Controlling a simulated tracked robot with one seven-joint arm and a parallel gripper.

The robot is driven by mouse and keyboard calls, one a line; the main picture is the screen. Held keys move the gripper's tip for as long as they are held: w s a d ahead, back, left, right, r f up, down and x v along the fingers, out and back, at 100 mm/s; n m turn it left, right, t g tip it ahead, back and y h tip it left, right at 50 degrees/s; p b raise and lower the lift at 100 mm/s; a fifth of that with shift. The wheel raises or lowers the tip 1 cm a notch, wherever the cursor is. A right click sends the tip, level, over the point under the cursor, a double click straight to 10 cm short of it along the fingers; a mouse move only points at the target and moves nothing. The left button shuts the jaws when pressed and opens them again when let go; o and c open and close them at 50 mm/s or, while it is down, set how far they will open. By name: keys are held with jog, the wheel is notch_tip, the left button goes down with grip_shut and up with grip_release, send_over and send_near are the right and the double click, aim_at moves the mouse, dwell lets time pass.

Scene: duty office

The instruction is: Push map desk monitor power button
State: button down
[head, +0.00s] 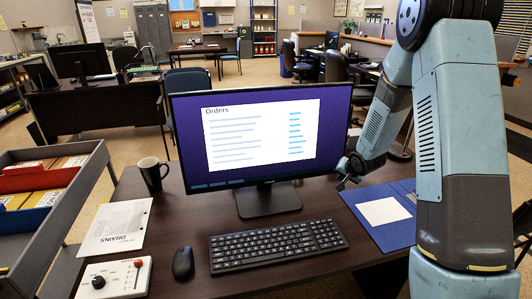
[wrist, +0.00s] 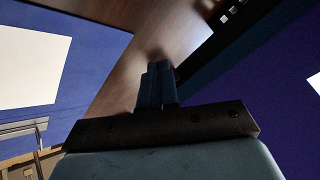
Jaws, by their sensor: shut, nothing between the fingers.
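The black monitor (head: 262,130) stands on the desk (head: 310,205) with its screen lit, showing an "Orders" page on purple. In the wrist view its purple screen (wrist: 260,90) and dark bezel fill the right side. My gripper (head: 343,183) is at the monitor's lower right corner, just right of the bezel. In the wrist view my gripper (wrist: 158,66) is shut and empty, its fingertips beside the bezel edge over brown desk top. I cannot tell whether they touch the monitor. I cannot make out a power button in either view.
A blue folder with white paper (head: 384,211) lies right of the monitor, under my arm. A keyboard (head: 277,245) and mouse (head: 183,262) lie in front. A mug (head: 153,174), a paper sheet (head: 117,228) and a control box (head: 115,278) are on the left.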

jog(key=shift+w, duration=0.1)
dwell(0.5)
jog(key=shift+w+a, duration=0.15)
jog(key=shift+w, duration=0.1)
jog(key=shift+w, duration=0.15)
dwell(0.5)
jog(key=shift+s+r, duration=0.1)
jog(key=shift+s, duration=0.5)
jog(key=shift+s+d, duration=0.1)
jog(key=shift+d, duration=0.1)
jog(key=shift+s+d+r, duration=0.1)
jog(key=shift+s+d, duration=0.2)
jog(key=shift+s, duration=0.6)
jog(key=shift+s+d+r, duration=0.1)
jog(key=shift+s+d, duration=0.15)
jog(key=shift+s, duration=0.7)
jog(key=shift+s+d, duration=0.3)
jog(key=shift+s, duration=0.6)
